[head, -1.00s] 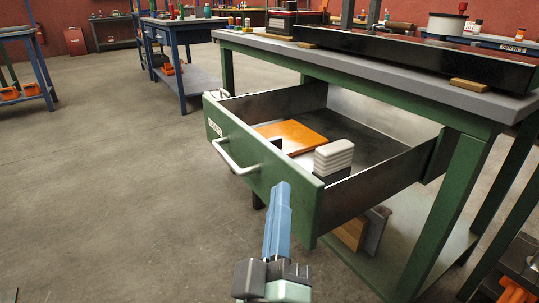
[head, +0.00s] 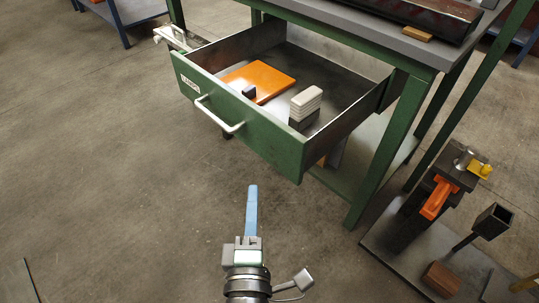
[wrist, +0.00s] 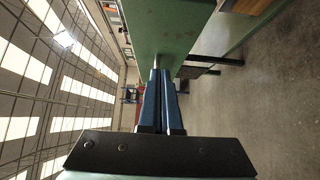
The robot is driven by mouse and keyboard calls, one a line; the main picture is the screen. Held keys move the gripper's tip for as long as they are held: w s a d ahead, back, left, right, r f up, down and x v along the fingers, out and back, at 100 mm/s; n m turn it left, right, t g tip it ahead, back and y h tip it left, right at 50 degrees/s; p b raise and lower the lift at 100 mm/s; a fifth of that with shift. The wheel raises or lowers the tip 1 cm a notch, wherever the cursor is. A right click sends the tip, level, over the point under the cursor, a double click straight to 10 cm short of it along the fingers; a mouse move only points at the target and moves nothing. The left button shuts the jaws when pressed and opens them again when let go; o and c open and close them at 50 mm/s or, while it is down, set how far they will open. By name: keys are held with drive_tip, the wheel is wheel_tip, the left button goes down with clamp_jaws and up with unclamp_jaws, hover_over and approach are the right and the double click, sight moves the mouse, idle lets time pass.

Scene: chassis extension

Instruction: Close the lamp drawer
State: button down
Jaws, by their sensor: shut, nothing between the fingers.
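The lamp drawer (head: 255,137) is a green-fronted drawer with a pale handle (head: 217,116) and a small white label. It is pulled well out from the workbench. An orange flat piece (head: 262,80), a small black item and a stack of white and dark blocks (head: 304,106) lie inside. My gripper (head: 252,190) has blue fingers and is shut and empty. In the head view it appears in front of the drawer front, below the handle. In the wrist view the fingers (wrist: 160,72) point towards a green surface (wrist: 165,25); contact cannot be told.
The workbench top (head: 370,30) and its green legs stand behind the drawer. A low stand (head: 425,255) with an orange-handled tool (head: 436,198) is at the right. The floor (head: 110,190) at the left is clear.

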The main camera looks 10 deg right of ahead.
approach(270, 144)
drive_tip(key=w+a, duration=0.2)
drive_tip(key=w, duration=0.2)
drive_tip(key=shift+w+d+r, duration=0.1)
drive_tip(key=shift+w+d, duration=0.3)
drive_tip(key=shift+d, duration=0.3)
drive_tip(key=shift+w+d, duration=0.45)
drive_tip(key=shift+d, duration=0.3)
